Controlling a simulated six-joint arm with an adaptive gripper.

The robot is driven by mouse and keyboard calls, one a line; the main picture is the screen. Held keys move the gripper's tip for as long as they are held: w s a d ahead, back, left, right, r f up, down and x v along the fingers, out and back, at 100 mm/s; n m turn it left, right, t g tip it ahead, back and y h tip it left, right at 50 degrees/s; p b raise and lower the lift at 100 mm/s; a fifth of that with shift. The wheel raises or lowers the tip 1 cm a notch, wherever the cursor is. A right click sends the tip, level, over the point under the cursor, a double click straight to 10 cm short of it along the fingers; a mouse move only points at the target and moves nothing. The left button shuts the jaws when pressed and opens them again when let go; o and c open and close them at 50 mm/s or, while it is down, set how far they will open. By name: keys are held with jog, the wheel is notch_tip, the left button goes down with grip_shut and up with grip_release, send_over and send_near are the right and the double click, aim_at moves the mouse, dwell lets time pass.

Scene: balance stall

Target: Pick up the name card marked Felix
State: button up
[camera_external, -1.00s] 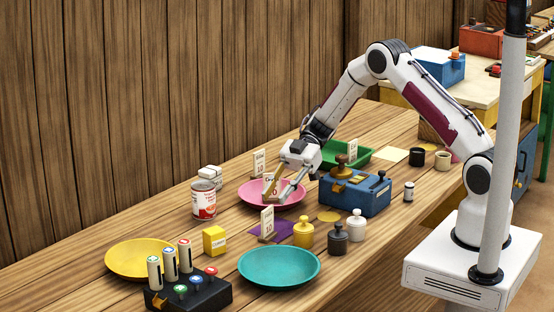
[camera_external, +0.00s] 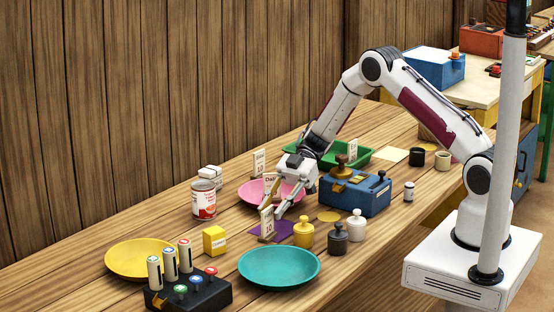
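Several small white name cards stand on the table in wooden holders. One card (camera_external: 267,222) stands at the front by the purple mat, and its name is too small to read. Another card (camera_external: 270,183) stands by the pink plate, partly behind my gripper. A third card (camera_external: 259,162) stands further back, and one more card (camera_external: 351,150) stands by the green tray. I cannot tell which is marked Felix. My gripper (camera_external: 271,212) points down with its fingers apart at the front card, apparently on either side of it. Contact is not clear.
Close by are the pink plate (camera_external: 250,196), the purple mat (camera_external: 286,231), a blue box (camera_external: 352,196) and yellow (camera_external: 306,236), dark (camera_external: 338,238) and white (camera_external: 357,226) weights. A can (camera_external: 204,200) stands left. A teal plate (camera_external: 279,267) lies in front.

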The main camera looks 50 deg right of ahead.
aim_at(267, 223)
jog(key=shift+x, duration=1.5)
jog(key=shift+d, duration=0.1)
grip_shut()
